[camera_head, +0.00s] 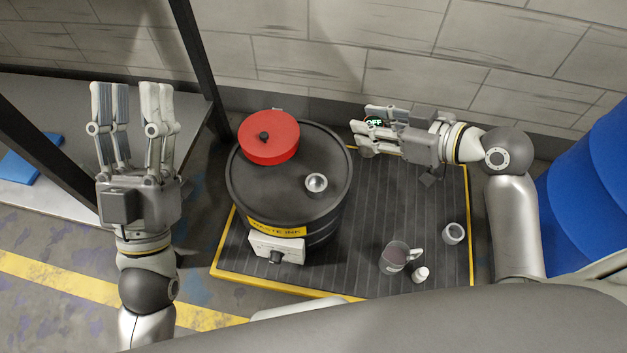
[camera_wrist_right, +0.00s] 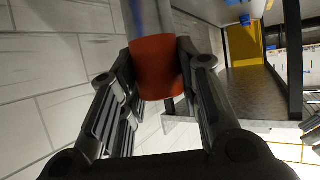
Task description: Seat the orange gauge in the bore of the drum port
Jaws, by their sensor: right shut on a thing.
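The black drum (camera_head: 243,190) stands on a dark ribbed mat. Its port (camera_head: 316,184) is a bright metal ring on the right of the lid, and nothing sits in it. My right gripper (camera_head: 363,128) is beyond and to the right of the port, apart from the drum. In the right wrist view its fingers are shut on the orange gauge (camera_wrist_right: 156,68). My left gripper (camera_head: 131,98) is open and empty, left of the drum.
A red round lid (camera_head: 268,137) covers the drum's far left top. A white box (camera_head: 277,249) is on its front. A mug (camera_head: 397,256), a small white bottle (camera_head: 420,275) and a metal cup (camera_head: 453,233) stand on the yellow-edged mat (camera_head: 340,272). A blue barrel (camera_head: 590,180) stands right.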

